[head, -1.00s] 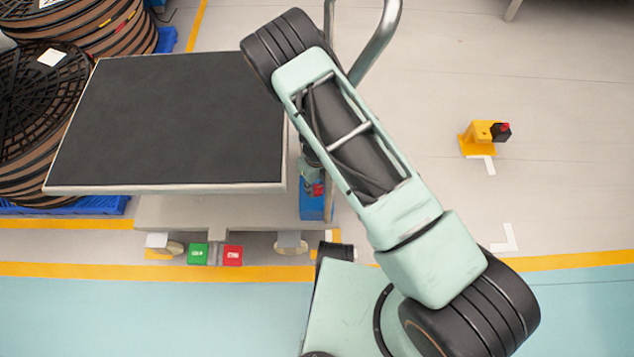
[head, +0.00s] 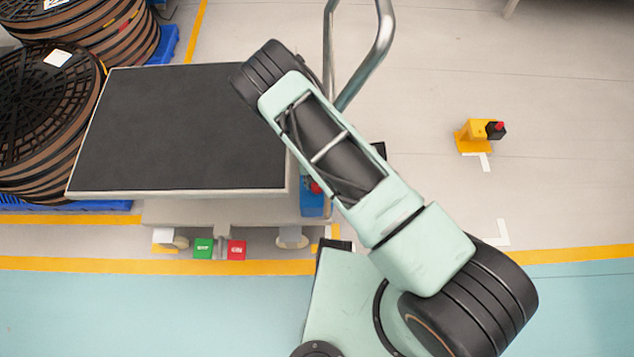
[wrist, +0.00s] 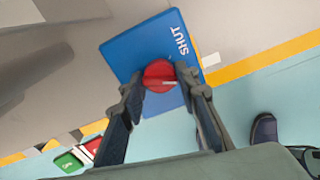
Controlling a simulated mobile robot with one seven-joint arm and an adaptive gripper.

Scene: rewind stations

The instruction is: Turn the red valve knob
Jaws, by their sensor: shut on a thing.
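The red valve knob (wrist: 159,75) is round and sits on a blue plate (wrist: 128,48) with the word SHUT in white along its right side. In the wrist view my gripper (wrist: 161,80) has one finger on each side of the knob and is shut on it. In the head view a small part of the red knob (head: 316,187) shows above the blue box (head: 313,204), beside the cart's right edge. My arm covers the gripper there.
A cart with a dark top (head: 180,130) stands left of my arm, with a metal handle (head: 370,65) behind. Green (head: 203,248) and red (head: 236,249) blocks lie at its front. Stacked reels (head: 40,120) stand left. A yellow post (head: 474,136) stands right on otherwise open floor.

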